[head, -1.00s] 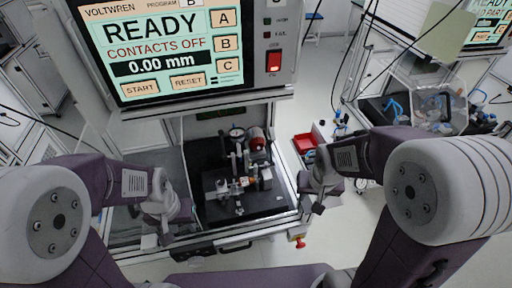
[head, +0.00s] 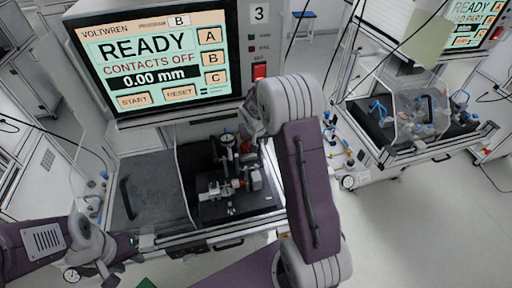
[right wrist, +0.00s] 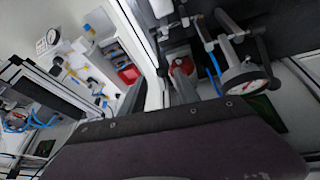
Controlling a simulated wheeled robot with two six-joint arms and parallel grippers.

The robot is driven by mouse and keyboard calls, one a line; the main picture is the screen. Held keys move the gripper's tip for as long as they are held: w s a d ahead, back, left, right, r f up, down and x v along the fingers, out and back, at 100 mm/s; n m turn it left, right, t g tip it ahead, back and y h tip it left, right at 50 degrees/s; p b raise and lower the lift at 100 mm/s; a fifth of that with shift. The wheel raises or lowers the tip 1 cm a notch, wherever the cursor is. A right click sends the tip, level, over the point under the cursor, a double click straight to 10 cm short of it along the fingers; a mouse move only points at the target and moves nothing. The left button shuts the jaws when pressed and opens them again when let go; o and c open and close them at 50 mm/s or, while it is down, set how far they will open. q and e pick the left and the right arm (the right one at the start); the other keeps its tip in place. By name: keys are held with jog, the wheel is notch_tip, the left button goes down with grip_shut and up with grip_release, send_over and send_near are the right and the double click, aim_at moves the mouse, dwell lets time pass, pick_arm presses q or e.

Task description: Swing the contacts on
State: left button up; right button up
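The tester's screen (head: 155,60) reads READY, CONTACTS OFF and 0.00 mm, with program B. Below it the test fixture (head: 222,186) stands on a dark plate, with clamps, a small block and a dial gauge (head: 227,138). The gauge shows larger in the right wrist view (right wrist: 246,84), beside metal rods. My left gripper (head: 98,262) is low at the left, apart from the fixture; its fingers are unclear. My raised right arm covers the fixture's right side in the head view. My right gripper's fingers show in neither view. I cannot make out the contacts' position.
A lit red switch (head: 259,72) is right of the screen. Another bench (head: 415,150) with a clear cover stands at the right. A red bin (right wrist: 128,73) shows in the right wrist view.

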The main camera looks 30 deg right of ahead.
aim_at(259, 148)
jog(key=p+x, duration=0.1)
jog(key=x, duration=0.7)
jog(key=shift+f, duration=0.25)
jog(key=shift+a+r, duration=0.1)
jog(key=shift+c, duration=0.4)
grip_shut()
dwell(0.5)
